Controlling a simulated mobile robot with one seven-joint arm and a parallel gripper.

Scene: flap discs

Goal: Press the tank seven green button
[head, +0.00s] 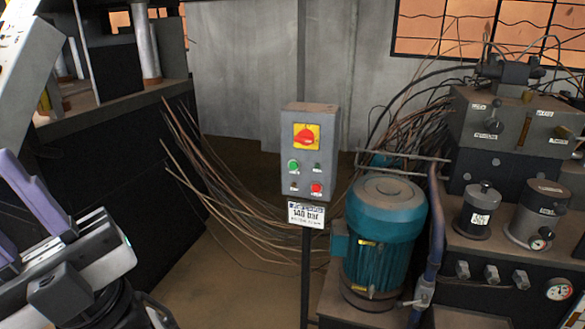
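A grey control box (310,191) stands on a thin dark post near the middle of the head view. A lit green button (293,164) is at the left of its face, below a red rotary switch on a yellow plate (306,136). A red button (316,188) sits lower right. A white sign (306,215) under the box reads about "140 bar"; its other lines are too small to read surely. My gripper (10,208) is at the far left edge, well apart from the box. Its purple fingers look spread with a gap and nothing between them; their ends are partly cut off.
A teal motor (385,235) stands close right of the post. A hydraulic unit (510,205) with valves, gauges and cables fills the right. Loose bent rods or cables (225,190) fan out behind the box. A dark machine (120,170) stands at left. Brown floor shows between.

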